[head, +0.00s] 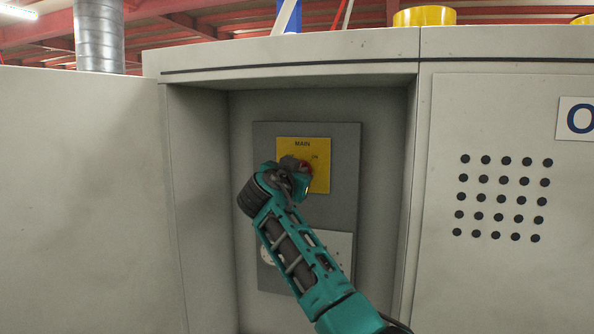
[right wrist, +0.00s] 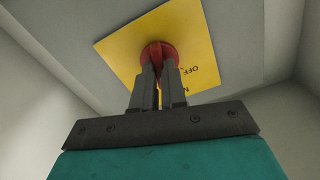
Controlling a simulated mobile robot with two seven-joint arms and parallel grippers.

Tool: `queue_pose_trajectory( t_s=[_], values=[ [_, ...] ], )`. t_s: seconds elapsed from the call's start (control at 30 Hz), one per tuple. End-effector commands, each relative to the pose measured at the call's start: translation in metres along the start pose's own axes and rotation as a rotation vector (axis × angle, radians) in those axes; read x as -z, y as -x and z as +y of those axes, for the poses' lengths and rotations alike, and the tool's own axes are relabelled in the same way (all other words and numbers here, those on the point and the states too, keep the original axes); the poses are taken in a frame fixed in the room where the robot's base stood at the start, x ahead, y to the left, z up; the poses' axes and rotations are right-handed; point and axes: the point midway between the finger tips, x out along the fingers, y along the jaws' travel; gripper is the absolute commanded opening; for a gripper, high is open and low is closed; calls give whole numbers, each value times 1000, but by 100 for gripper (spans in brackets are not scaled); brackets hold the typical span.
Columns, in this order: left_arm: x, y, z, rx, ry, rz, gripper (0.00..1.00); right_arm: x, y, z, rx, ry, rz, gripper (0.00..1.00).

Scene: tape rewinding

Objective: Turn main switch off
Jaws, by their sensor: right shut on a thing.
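The main switch is a red knob on a yellow plate marked MAIN (head: 319,147), set on a grey panel in a recess of the cabinet. In the head view my right gripper (head: 303,168) is at the switch and hides most of it. In the right wrist view the red knob (right wrist: 160,51) shows between and behind the two fingers of my right gripper (right wrist: 159,72), which are shut on it. The word OFF is readable on the yellow plate (right wrist: 138,38) to the right of the knob. My left gripper is not in view.
The grey panel (head: 345,215) has a lighter plate (head: 340,245) low down, partly behind my right arm. Recess walls stand close on both sides. A perforated cabinet front (head: 560,220) is at the right.

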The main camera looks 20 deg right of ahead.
Motion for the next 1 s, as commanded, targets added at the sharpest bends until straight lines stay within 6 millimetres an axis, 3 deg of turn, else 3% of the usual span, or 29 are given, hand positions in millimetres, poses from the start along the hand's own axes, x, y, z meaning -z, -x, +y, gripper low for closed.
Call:
queue_pose_trajectory(
  t_s=[0.5,1.0],
  values=[
    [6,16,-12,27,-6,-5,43,0,0,-2,0,494,-4,0],
    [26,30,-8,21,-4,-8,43,-1,0,-2,0,877,-4,0]
  ],
)
